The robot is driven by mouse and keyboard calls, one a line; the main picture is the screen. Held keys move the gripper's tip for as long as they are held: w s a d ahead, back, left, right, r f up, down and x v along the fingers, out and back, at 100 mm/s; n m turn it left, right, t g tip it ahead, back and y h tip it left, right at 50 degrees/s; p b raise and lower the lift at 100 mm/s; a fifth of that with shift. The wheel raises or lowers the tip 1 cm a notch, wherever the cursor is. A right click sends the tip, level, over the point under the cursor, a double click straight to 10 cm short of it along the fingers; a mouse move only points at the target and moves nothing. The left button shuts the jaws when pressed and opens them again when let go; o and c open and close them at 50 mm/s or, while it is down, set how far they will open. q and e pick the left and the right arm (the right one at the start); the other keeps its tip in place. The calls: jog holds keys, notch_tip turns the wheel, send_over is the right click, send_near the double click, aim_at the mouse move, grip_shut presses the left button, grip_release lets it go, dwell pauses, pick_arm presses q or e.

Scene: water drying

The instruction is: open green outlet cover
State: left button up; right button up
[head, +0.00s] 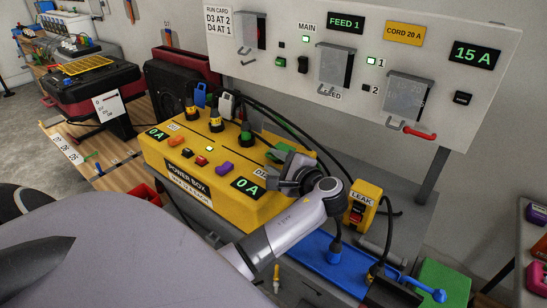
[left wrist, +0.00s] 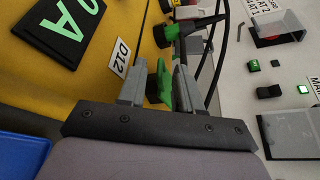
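The green outlet cover (head: 283,147) is at the right end of the yellow power box (head: 227,212), near the D12 label. It is partly hidden by my left gripper (head: 283,168). In the left wrist view the green cover (left wrist: 159,84) lies between the two grey fingers of my left gripper (left wrist: 160,70). The fingers stand apart with the cover between them; I cannot tell whether both press on it. How far the cover is lifted is also unclear. My right gripper is not in view.
Black cables run from plugs on the box past my gripper. A yellow LEAK box (head: 360,205) and a blue tray (head: 318,262) are to the right. The white panel (head: 300,75) with grey covers (head: 335,66) stands behind. A green plug (head: 246,137) sits nearby.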

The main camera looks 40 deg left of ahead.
pick_arm(q)
jog(key=shift+x, duration=0.95)
grip_shut()
jog(key=shift+w, duration=0.1)
